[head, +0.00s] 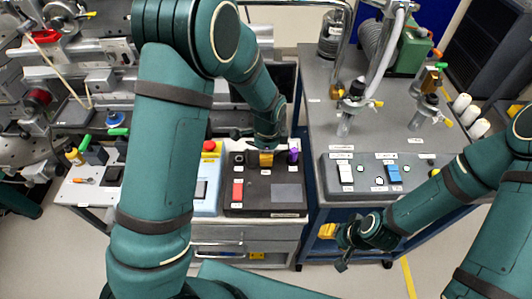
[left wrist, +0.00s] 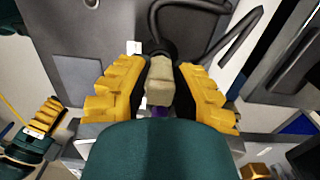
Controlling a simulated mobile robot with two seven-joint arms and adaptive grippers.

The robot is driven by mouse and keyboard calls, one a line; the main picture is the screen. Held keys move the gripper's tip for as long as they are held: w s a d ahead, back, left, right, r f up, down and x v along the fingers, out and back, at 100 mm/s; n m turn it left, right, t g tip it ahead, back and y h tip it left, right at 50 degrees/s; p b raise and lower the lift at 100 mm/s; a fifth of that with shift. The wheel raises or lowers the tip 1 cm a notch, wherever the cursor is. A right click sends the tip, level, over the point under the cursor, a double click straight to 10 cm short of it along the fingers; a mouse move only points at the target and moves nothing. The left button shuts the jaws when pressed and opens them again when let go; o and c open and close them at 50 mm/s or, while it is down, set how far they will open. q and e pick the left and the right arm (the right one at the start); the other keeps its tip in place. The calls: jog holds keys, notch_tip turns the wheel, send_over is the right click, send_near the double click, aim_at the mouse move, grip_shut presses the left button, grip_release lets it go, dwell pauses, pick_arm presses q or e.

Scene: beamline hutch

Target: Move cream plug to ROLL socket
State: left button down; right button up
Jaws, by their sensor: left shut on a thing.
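My left gripper (head: 266,158) is over the back of the dark control box (head: 262,208) in the head view. In the left wrist view, its yellow-padded fingers (left wrist: 160,95) are shut on the cream plug (left wrist: 160,82). The plug has a dark round end and a black cable (left wrist: 205,8) near it. In the head view the plug is hidden by the arm and gripper. I cannot tell whether it sits in a socket, and the ROLL label is not legible. My right gripper (head: 336,248) is away to the right, in front of the right cart, seemingly open and empty.
A purple plug (head: 293,157) stands right beside the left gripper. The box has a red switch (head: 238,190) and a grey screen (head: 286,193). A blue-grey box with a red button (head: 209,146) is at its left. A second switch panel (head: 378,174) lies on the right cart.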

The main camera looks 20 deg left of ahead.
pick_arm(q)
jog(key=shift+f+b, duration=0.4)
jog(key=shift+f, duration=0.2)
dwell(0.7)
jog(key=c, duration=0.8)
grip_release()
jog(key=shift+c, duration=0.2)
notch_tip(320, 180, up, 12)
jog(key=shift+d+r, duration=0.1)
jog(key=shift+d, duration=0.05)
